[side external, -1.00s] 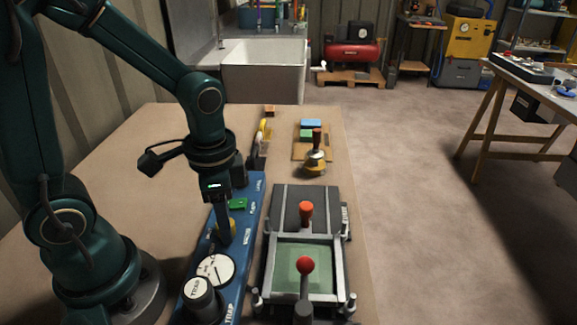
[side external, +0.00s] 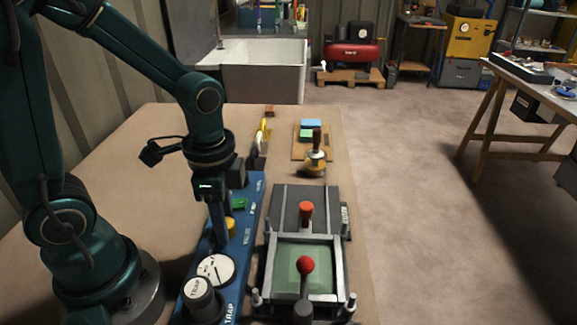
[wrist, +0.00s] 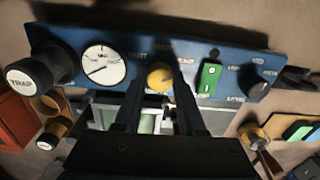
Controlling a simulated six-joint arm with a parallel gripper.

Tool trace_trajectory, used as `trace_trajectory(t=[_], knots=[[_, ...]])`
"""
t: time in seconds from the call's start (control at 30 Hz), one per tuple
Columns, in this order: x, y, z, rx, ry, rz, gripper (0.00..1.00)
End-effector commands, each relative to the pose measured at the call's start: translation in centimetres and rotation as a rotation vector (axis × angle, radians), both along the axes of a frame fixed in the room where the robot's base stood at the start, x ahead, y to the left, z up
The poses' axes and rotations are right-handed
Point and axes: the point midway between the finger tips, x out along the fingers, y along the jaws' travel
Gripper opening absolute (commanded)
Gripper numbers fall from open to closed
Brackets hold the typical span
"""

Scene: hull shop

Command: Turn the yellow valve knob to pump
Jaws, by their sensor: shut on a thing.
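The yellow valve knob (wrist: 160,77) sits on the blue panel (wrist: 226,62), between a white dial and a green switch. In the side external view the yellow knob (side external: 231,227) shows at the right of my fingers, partly hidden by them. My gripper (wrist: 157,82) points down at the panel, with one finger on each side of the knob, shut on it. In the side external view my gripper (side external: 218,238) is low at the panel. Small labels stand around the knob; I cannot tell which one it points to.
The white dial (side external: 215,269) and a black TRAP knob (side external: 199,290) are at the panel's near end. A green switch (side external: 239,204) lies beyond the yellow knob. A framed press with red-knobbed levers (side external: 305,212) stands close at the right. Bare bench lies left of the panel.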

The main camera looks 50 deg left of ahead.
Motion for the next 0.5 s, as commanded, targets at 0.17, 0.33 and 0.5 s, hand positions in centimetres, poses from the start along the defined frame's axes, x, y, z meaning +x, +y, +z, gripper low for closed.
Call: trace_trajectory(t=[0.17, 0.33, 0.5], knots=[[0.03, -0.01, 0.02, 0.0, -0.001, -0.001, 0.69], [0.02, -0.01, 0.01, 0.001, -0.001, -0.001, 0.69], [0.06, -0.01, 0.38, 0.001, -0.002, 0.0, 0.69]])
